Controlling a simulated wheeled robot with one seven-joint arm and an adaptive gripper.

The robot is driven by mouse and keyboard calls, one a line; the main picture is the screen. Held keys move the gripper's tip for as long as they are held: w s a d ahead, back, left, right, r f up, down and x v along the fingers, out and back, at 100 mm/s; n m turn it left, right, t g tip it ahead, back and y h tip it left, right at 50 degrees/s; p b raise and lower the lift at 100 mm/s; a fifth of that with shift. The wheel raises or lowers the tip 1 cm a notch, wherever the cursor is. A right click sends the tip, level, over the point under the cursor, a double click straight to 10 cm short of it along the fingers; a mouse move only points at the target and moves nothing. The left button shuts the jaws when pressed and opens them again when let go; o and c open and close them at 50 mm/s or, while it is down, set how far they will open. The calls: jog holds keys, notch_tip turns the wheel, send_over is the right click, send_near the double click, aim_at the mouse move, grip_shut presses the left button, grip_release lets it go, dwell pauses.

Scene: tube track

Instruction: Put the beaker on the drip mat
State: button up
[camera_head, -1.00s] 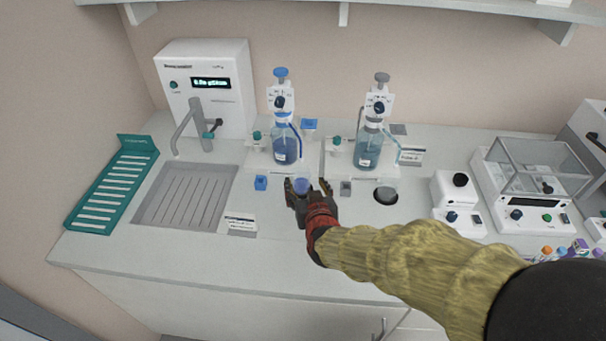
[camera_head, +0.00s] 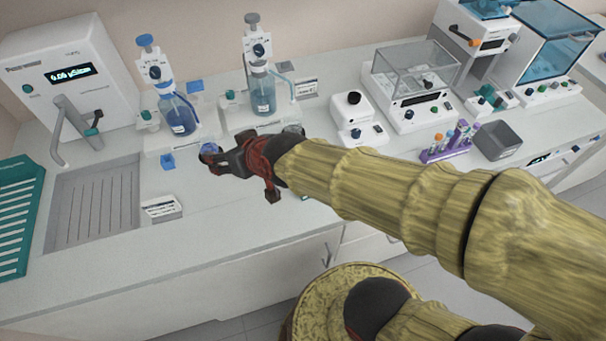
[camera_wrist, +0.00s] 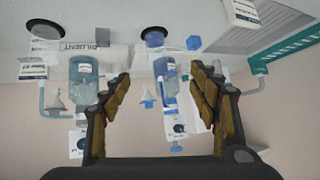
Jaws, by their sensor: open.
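The beaker (camera_head: 208,149), small and clear with blue contents, stands by the blue-filled dispenser bottle, partly hidden by my gripper in the head view. In the wrist view the beaker (camera_wrist: 155,38) stands on a dark round spot, beyond and between the spread fingertips. My gripper (camera_head: 213,157) is open and reaches toward the beaker from the right; in the wrist view the gripper (camera_wrist: 160,80) has nothing between its fingers. The grey ribbed drip mat (camera_head: 95,205) lies bare to the left, under the tap. Part of the mat (camera_wrist: 268,18) shows at the wrist view's upper right.
Two dispenser bottles, blue (camera_head: 178,112) and pale (camera_head: 262,92), stand behind the beaker. A teal rack (camera_head: 18,215) is far left. The front counter strip is clear.

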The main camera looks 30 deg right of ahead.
jog(key=s+d+r+g+h, duration=0.1)
jog(key=s+d, duration=0.3)
jog(key=s, duration=0.4)
jog(key=s+d+r+m+g+h, duration=0.1)
jog(key=s+d+r+g, duration=0.2)
jog(key=s+d, duration=0.2)
jog(key=s, duration=0.3)
jog(key=shift+s+d, duration=0.3)
jog(key=shift+s, duration=0.1)
jog(key=shift+r, duration=0.1)
